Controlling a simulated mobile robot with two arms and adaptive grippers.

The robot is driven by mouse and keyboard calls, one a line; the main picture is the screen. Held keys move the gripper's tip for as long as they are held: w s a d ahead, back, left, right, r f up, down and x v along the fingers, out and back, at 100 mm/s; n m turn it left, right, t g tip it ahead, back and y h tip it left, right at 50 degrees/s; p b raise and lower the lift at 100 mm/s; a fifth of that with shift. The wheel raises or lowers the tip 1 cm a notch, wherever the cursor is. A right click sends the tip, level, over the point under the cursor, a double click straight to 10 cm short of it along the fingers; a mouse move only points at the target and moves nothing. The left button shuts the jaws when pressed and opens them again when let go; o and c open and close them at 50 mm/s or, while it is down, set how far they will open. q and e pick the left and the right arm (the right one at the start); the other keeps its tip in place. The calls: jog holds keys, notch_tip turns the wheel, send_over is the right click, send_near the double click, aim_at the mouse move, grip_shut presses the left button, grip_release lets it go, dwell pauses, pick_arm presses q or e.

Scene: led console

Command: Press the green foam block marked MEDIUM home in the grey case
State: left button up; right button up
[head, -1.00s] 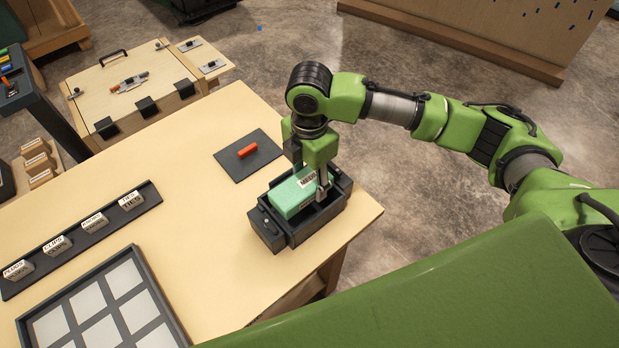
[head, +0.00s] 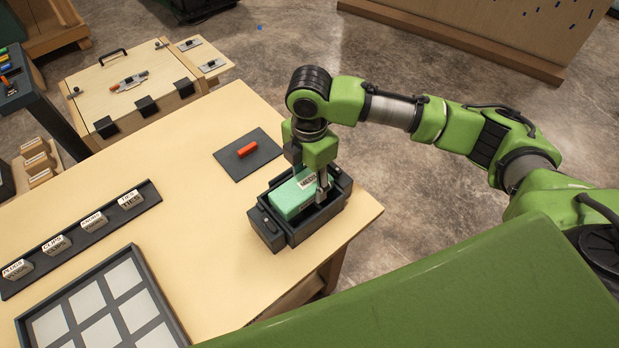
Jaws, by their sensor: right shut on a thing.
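The green foam block (head: 293,197) sits partly down inside the grey case (head: 284,239), its top still showing above the near wall. A white label with dark print is on its right part, partly covered by the gripper. The case stands open on the table near its right corner. My right gripper (head: 310,187) points down into the case and is shut on the green foam block, with one finger visible at the block's right side. The far finger is mostly hidden behind the block and wrist. My left gripper is not in view.
A dark mat with a red piece (head: 247,151) lies just behind the case. A dark rail with several labelled blocks (head: 92,220) and a grey-framed tray (head: 145,268) lie to the left. The wooden table (head: 190,205) is bare between them.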

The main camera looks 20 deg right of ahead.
jog(key=shift+f+b, duration=0.8)
jog(key=shift+f, duration=2.15)
jog(key=o, duration=0.9)
jog(key=shift+r, duration=0.3)
notch_tip(320, 180, up, 12)
jog(key=shift+f, duration=0.2)
jog(key=shift+s+f, duration=0.1)
